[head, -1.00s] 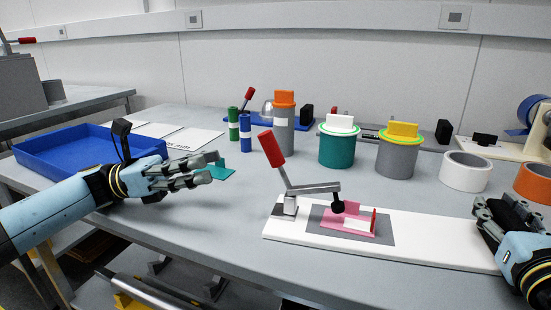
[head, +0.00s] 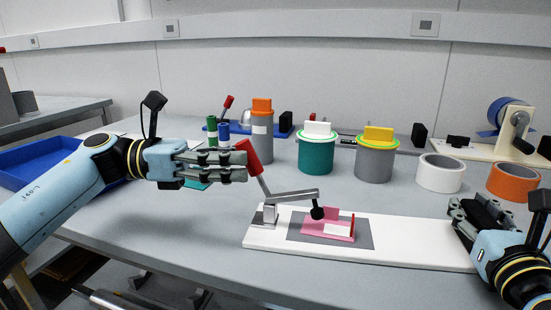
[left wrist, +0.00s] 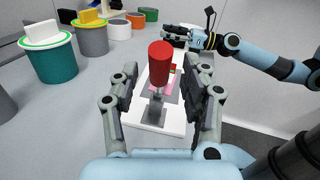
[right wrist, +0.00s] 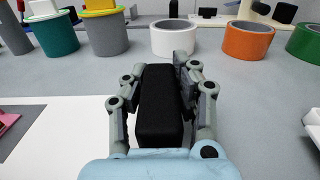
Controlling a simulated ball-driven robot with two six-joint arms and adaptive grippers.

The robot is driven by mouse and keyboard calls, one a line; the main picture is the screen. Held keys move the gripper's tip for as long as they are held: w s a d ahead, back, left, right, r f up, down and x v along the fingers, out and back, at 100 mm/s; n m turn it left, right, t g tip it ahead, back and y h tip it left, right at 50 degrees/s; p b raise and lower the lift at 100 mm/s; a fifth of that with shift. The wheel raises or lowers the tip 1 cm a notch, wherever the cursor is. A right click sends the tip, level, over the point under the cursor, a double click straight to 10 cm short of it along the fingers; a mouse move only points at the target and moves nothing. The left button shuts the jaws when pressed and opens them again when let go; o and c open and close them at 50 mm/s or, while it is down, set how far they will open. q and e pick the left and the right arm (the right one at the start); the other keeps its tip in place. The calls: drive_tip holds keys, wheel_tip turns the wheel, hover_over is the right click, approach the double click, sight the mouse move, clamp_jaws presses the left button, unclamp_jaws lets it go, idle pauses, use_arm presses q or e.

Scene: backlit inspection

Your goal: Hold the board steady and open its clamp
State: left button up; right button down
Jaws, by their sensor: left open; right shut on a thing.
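The white board (head: 410,255) lies on the table. On it are a grey pad (head: 365,239) and a pink piece (head: 312,229) under the clamp's black tip (head: 317,213). The clamp's red handle (head: 249,157) tilts up to the left from its metal arm (head: 290,196). My left gripper (head: 243,167) is open beside the red handle; in the left wrist view the handle (left wrist: 161,56) shows between the spread fingers, with no clear contact.
Behind stand a grey canister (head: 261,143), a teal jar (head: 316,156) and a grey jar (head: 375,163). A white roll (head: 440,173) and an orange roll (head: 514,182) stand at right. A blue tray (head: 35,172) is at left. Bare table lies left of the board.

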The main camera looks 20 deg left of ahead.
use_arm(q)
drive_tip(key=shift+x, duration=1.35)
clamp_jaws()
drive_tip(key=shift+f, duration=0.1)
